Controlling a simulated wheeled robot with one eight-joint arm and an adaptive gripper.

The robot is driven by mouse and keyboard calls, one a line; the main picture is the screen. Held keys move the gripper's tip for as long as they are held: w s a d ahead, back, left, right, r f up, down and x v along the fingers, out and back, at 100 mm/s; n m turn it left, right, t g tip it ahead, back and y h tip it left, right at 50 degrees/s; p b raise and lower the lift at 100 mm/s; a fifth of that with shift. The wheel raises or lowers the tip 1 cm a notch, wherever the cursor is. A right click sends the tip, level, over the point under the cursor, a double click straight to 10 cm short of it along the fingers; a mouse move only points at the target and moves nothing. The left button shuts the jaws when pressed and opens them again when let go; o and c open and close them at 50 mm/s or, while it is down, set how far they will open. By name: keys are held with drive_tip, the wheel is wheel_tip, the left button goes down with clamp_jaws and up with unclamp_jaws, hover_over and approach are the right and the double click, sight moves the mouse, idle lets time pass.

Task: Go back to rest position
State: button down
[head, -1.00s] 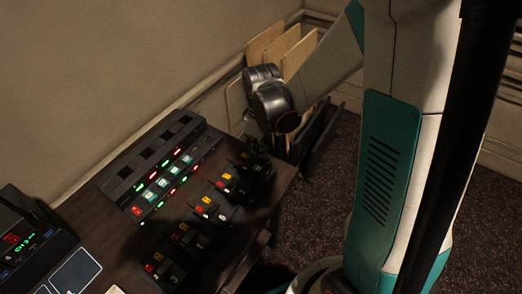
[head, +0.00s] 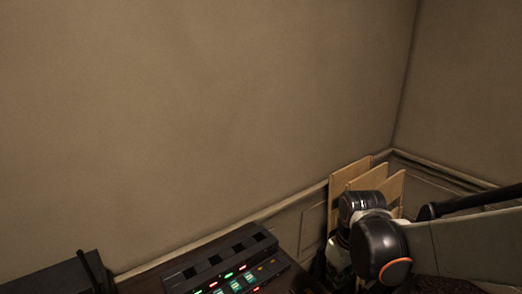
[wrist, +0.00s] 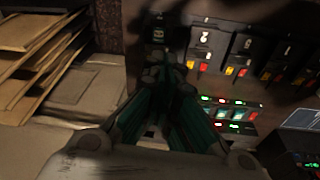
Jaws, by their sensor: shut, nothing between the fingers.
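My gripper (wrist: 165,80) shows in the wrist view, its teal fingers drawn together with nothing between them. Beyond it stands the desk with a black unit carrying rows of red, green and pale lit buttons (wrist: 232,112). Black switch modules with red and yellow keys (wrist: 240,50) sit above that unit in the wrist view. In the head view, my arm reaches in from the right edge and bends down at a dark joint near the desk's right end. The fingertips are not visible there. The lit unit (head: 230,268) shows at the bottom edge.
Several wooden boards (head: 350,180) lean in the corner just behind my arm; they also show in the wrist view (wrist: 35,45). A dark device (head: 50,277) stands at the lower left. The wall above the desk is bare.

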drive_tip(key=s+r+m+t+b, duration=0.2)
drive_tip(key=s+r+m+t, duration=0.3)
drive_tip(key=s+r, duration=0.3)
drive_tip(key=shift+s+d+m+b, duration=0.25)
drive_tip(key=shift+s+m+b, duration=0.1)
drive_tip(key=shift+s, duration=1.35)
